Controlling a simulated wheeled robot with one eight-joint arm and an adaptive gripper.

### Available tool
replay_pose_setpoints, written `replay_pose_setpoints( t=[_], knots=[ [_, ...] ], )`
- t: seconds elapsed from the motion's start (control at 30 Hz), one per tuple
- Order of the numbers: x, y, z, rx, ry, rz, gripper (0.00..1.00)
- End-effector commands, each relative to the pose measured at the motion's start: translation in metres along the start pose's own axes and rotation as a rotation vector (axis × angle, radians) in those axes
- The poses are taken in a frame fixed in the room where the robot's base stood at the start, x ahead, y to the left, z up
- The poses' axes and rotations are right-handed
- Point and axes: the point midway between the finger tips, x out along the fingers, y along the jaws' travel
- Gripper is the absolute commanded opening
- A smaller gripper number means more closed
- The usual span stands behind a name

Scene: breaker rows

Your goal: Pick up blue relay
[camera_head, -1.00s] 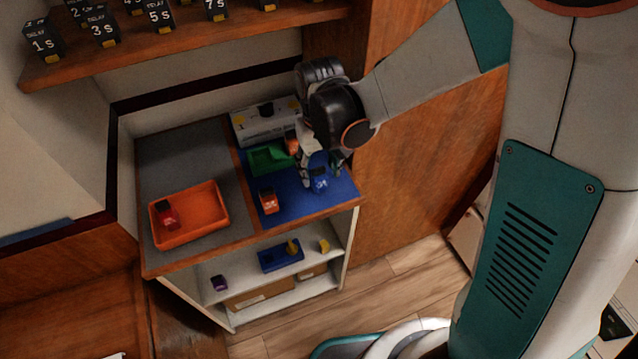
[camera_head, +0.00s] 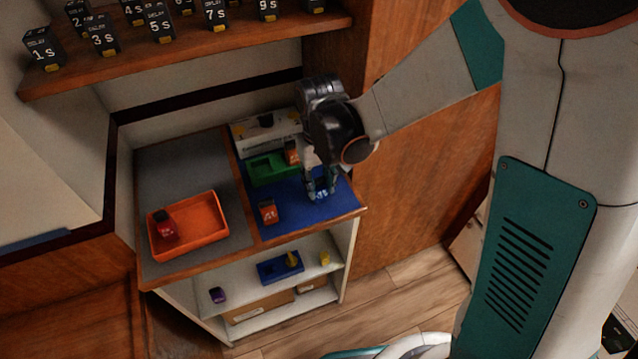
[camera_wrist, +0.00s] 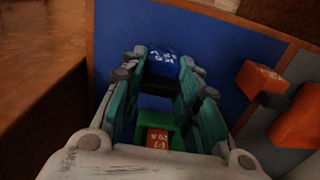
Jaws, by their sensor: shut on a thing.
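The blue relay (camera_head: 321,195), with white markings on top, is at the right part of the blue mat (camera_head: 290,208). My gripper (camera_head: 320,187) is over it, pointing down, with its fingers shut on the relay's sides. In the wrist view the blue relay (camera_wrist: 163,62) sits between the two teal fingertips of my gripper (camera_wrist: 163,68). Its lower part is hidden by the fingers. I cannot tell whether it still touches the mat.
An orange-red relay (camera_head: 268,212) stands on the mat to the left. A green tray (camera_head: 268,172) with another orange-red relay (camera_head: 291,153) is behind. A wooden wall is close on the right.

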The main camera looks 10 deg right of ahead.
Motion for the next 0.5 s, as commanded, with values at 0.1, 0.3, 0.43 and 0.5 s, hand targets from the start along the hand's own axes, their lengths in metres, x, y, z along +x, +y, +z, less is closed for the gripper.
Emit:
replay_pose_setpoints(
  t=[0.1,0.3,0.43,0.5],
  knots=[
    [-0.008,0.000,0.000,0.000,0.000,0.000,0.05],
    [-0.034,0.000,0.000,0.000,0.000,0.000,0.05],
    [-0.061,0.000,0.000,0.000,0.000,0.000,0.05],
    [-0.078,0.000,0.000,0.000,-0.001,0.000,0.05]
  ],
)
